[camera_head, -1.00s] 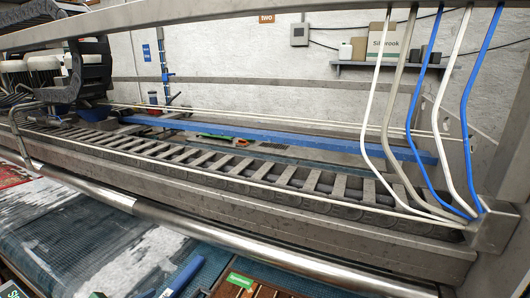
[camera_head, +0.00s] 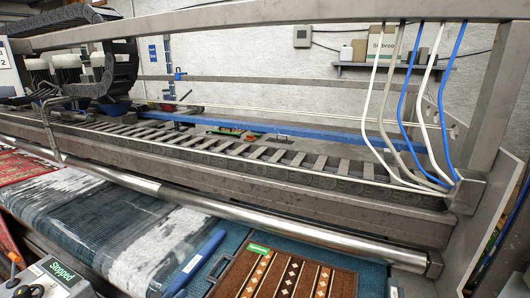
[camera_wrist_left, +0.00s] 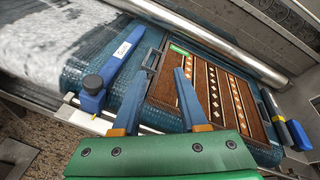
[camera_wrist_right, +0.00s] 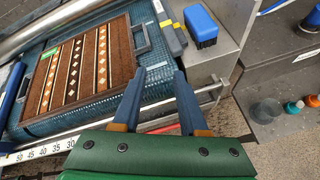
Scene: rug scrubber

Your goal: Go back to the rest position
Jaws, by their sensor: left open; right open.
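In the left wrist view my left gripper (camera_wrist_left: 159,75) is open and empty, its dark blue fingers apart above the front edge of the machine's blue belt. In the right wrist view my right gripper (camera_wrist_right: 158,74) is open and empty, over the front edge near the machine's right end. Neither gripper can be made out clearly in the head view. A brown patterned rug (camera_head: 287,277) lies flat on the blue belt (camera_head: 110,215). It also shows in the left wrist view (camera_wrist_left: 222,95) and the right wrist view (camera_wrist_right: 85,65). Neither gripper touches it.
A control box reading "Stopped" (camera_head: 50,278) stands at lower left. Bottles (camera_wrist_right: 292,107) stand on a lower shelf.

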